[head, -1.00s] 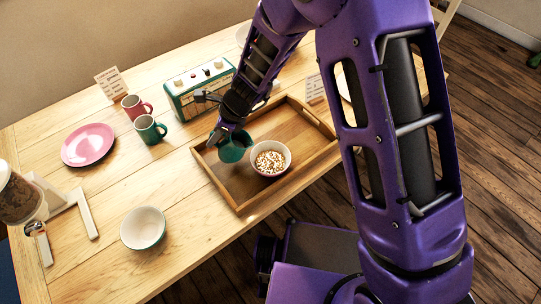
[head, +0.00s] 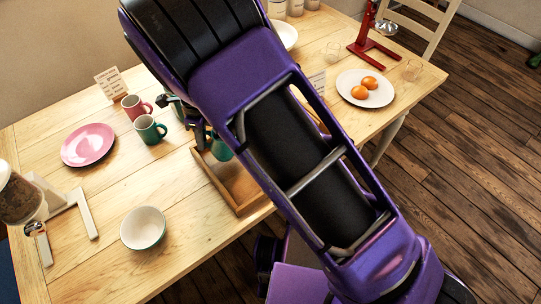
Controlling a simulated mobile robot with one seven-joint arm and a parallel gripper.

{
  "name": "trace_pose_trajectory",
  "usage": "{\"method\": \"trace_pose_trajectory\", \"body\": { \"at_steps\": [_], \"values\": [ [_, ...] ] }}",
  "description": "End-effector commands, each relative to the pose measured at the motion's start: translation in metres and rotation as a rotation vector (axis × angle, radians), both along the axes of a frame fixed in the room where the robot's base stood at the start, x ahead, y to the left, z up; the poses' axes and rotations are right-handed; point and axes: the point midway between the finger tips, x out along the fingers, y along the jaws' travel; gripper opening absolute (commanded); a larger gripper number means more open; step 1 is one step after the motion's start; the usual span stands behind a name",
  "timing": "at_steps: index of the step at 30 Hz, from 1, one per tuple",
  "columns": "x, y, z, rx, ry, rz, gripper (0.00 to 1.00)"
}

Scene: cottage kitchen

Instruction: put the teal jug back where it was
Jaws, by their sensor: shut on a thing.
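The teal jug (head: 222,150) shows only in part, at the left side of the wooden tray (head: 232,192). My arm hides the rest of it. My gripper (head: 208,138) is mostly behind the arm, with dark parts showing beside the jug, and it is shut on the jug. I cannot tell whether the jug touches the tray floor. The bowl of coloured bits and most of the tray are hidden behind the arm.
A white-and-green bowl (head: 143,228) sits in front. A plate with orange eggs (head: 365,88) and a red stand (head: 372,40) are at the right.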

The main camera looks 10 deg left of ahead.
Motion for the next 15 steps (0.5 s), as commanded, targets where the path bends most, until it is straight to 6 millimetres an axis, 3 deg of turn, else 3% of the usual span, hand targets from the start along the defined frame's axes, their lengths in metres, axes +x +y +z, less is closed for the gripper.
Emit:
{"method": "trace_pose_trajectory", "body": {
  "at_steps": [15],
  "values": [
    [-0.0009, 0.0074, 0.0008, -0.121, -0.008, 0.002, 0.0]
  ]
}}
